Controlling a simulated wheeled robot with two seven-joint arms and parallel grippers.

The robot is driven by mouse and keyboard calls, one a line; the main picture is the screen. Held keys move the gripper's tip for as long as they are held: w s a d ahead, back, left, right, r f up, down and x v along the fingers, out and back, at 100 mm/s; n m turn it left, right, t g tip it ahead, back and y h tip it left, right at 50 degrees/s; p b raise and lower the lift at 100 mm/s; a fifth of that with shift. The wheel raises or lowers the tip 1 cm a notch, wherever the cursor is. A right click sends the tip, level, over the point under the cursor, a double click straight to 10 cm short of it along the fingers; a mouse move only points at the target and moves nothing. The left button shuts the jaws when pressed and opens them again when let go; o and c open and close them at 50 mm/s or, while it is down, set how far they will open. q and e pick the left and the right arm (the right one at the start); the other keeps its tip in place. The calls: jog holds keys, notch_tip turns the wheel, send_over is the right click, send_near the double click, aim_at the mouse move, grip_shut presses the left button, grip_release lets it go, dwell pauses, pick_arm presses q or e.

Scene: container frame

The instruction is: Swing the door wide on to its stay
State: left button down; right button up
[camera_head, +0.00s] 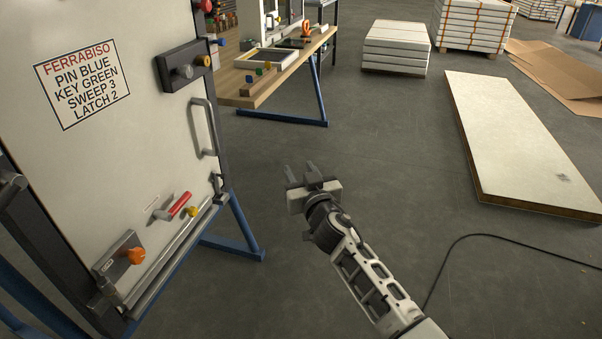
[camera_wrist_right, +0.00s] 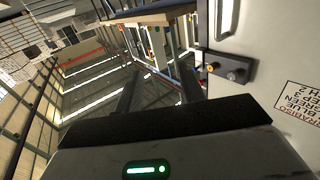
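The door is a white panel (camera_head: 130,150) with a dark edge, standing at the left of the head view. It carries a grey pull handle (camera_head: 204,128), a dark lock block (camera_head: 184,68), a red-handled lever (camera_head: 174,207) and an orange knob (camera_head: 132,256) on a plate low down. I cannot tell how far it stands open, and I cannot make out the stay. My right gripper (camera_head: 302,172) is open and empty, to the right of the handle and apart from it. The door panel (camera_wrist_right: 265,75) also shows at the right of the right wrist view. My left gripper is out of view.
A printed label (camera_head: 82,84) sits on the door. Blue legs (camera_head: 238,232) stand below it. A wooden workbench (camera_head: 262,88) with small parts is behind. A pale slab (camera_head: 520,140) and a black cable (camera_head: 480,236) lie on the right. The middle floor is clear.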

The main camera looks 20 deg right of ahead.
grip_shut()
dwell(0.8)
dwell(0.5)
grip_release()
jog(key=s, duration=1.6)
jog(key=shift+d+p, duration=0.15)
jog(key=shift+p, duration=0.3)
